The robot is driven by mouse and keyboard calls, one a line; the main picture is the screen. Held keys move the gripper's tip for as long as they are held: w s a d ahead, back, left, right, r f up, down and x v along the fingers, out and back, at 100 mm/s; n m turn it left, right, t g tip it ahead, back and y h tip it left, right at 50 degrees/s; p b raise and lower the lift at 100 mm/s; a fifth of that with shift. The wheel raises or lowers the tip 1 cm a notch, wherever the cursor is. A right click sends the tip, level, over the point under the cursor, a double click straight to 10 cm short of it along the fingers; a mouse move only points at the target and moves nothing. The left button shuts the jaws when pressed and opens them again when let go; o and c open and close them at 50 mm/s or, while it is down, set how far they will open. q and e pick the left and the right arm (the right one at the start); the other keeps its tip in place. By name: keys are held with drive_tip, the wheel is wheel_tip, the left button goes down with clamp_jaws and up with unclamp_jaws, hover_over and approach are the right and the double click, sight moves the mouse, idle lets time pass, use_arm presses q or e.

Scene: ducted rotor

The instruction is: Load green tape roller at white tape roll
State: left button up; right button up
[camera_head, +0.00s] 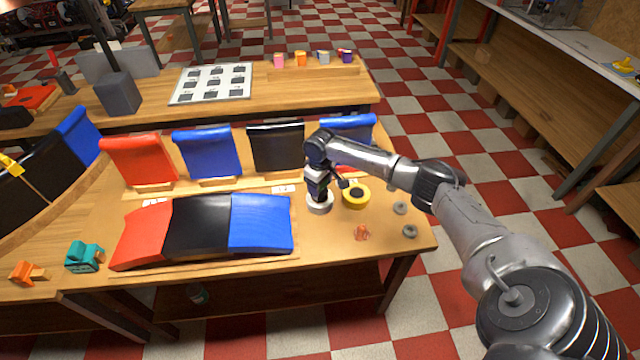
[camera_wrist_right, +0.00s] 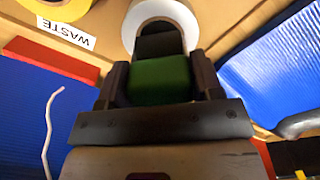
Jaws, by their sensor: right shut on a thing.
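My right gripper (camera_head: 318,185) points down at the right part of the near bench. In the right wrist view its fingers (camera_wrist_right: 160,82) are shut on the green tape roller (camera_wrist_right: 160,78), whose black end reaches toward the white tape roll (camera_wrist_right: 181,12). The white tape roll also shows in the head view (camera_head: 320,207), on the bench directly below the gripper. The black end overlaps the roll in the wrist view; I cannot tell whether it is inside the roll's hole. My left gripper is not in view.
A yellow tape roll (camera_head: 356,200) lies just right of the white one. Grey rings (camera_head: 409,231) and a small orange piece (camera_head: 361,233) lie near the bench's right end. Red, black and blue panels (camera_head: 262,224) fill the bench's middle. A teal tool (camera_head: 85,257) stands at left.

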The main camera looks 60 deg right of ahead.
idle(0.4)
drive_tip(key=shift+f+p, duration=0.1)
drive_tip(key=shift+p, duration=0.2)
idle(0.6)
idle(0.5)
wheel_tip(320, 180, up, 4)
drive_tip(key=p, duration=0.5)
wheel_tip(320, 180, up, 3)
drive_tip(key=p, duration=0.4)
idle(0.3)
